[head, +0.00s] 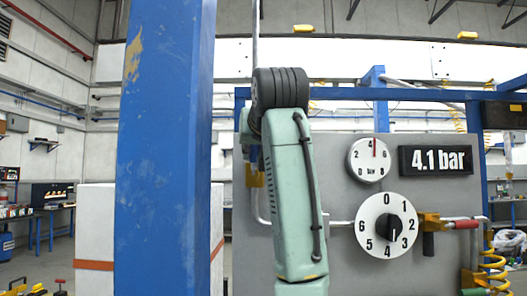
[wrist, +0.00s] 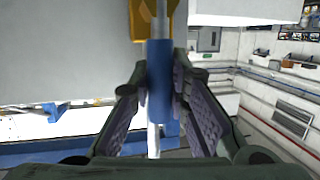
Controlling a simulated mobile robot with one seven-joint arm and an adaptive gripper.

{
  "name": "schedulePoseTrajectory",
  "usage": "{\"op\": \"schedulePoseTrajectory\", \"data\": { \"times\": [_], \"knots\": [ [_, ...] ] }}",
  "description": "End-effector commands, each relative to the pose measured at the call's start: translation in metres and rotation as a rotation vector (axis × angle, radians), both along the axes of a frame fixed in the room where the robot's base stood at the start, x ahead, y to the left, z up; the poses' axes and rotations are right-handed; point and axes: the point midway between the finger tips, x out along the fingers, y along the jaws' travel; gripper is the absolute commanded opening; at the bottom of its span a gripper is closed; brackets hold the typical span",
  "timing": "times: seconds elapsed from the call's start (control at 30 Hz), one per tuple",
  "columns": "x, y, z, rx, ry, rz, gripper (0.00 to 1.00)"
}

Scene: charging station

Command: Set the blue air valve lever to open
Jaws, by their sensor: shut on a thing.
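The blue air valve lever (wrist: 160,85) runs down the middle of the wrist view from a yellow valve body (wrist: 144,22). My gripper (wrist: 160,70) has a ridged finger on each side of the lever and is shut on it. In the head view, a small part of the blue lever (head: 254,156) and the yellow valve body (head: 257,180) show just left of my arm. My arm hides the gripper and most of the valve there.
The grey panel (head: 340,245) carries a pressure gauge (head: 368,160), a 4.1 bar display (head: 435,160) and a numbered dial (head: 387,226). A blue post (head: 165,150) stands close at left.

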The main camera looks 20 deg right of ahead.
Motion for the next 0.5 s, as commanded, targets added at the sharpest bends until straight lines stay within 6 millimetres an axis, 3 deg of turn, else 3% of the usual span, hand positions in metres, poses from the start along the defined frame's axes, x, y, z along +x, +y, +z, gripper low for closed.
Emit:
{"op": "schedulePoseTrajectory", "data": {
  "times": [0.5],
  "knots": [
    [-0.0034,0.0087,0.0009,-0.034,0.007,-0.002,0.00]
  ]
}}
